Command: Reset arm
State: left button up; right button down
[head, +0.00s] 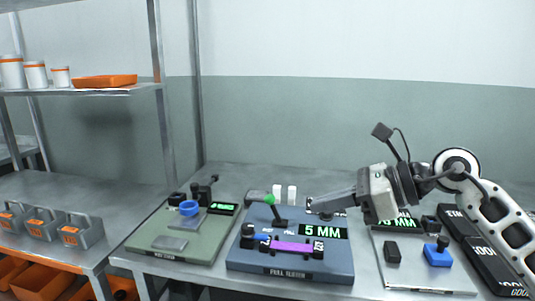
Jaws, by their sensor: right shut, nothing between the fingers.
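My right gripper (312,206) comes in from the right, and its fingers are shut and empty. It is above the back right part of the blue slitter (290,266), whose display reads 5 MM. A dark lever with a green knob (269,198) stands on the slitter, left of my fingertips and apart from them. A purple strip (291,247) lies across the slitter's front between black blocks. My left gripper is not in view.
Left of the slitter is a green station (160,236) with a blue ring (189,208). Right of it is a grey station (410,275) with a blue block (437,256). Black labelled plates (475,243) lie at the far right. Metal shelving (80,200) with bins stands at left.

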jog(key=s+a+f+m+t+y, duration=0.25)
jog(key=a+m+y, duration=0.25)
jog(key=m+y, duration=0.4)
jog(key=s+d+f+m+t+h, duration=0.3)
jog(key=f+m+h, duration=0.3)
jog(key=f+m, duration=0.4)
jog(key=s+d+f+m+t+h, duration=0.25)
jog(key=f+m+h, duration=0.4)
jog(key=m, duration=0.65)
jog(key=s+d+f+m+t+h, duration=0.25)
jog(key=d+f+m+h, duration=0.2)
jog(key=f+m, duration=0.6)
jog(key=s+f+m+g+h, duration=0.1)
jog(key=s+f+m+g, duration=0.3)
jog(key=s, duration=0.5)
notch_tip(320, 180, down, 2)
jog(key=shift+a+f+m, duration=0.1)
jog(key=shift+a+m, duration=0.35)
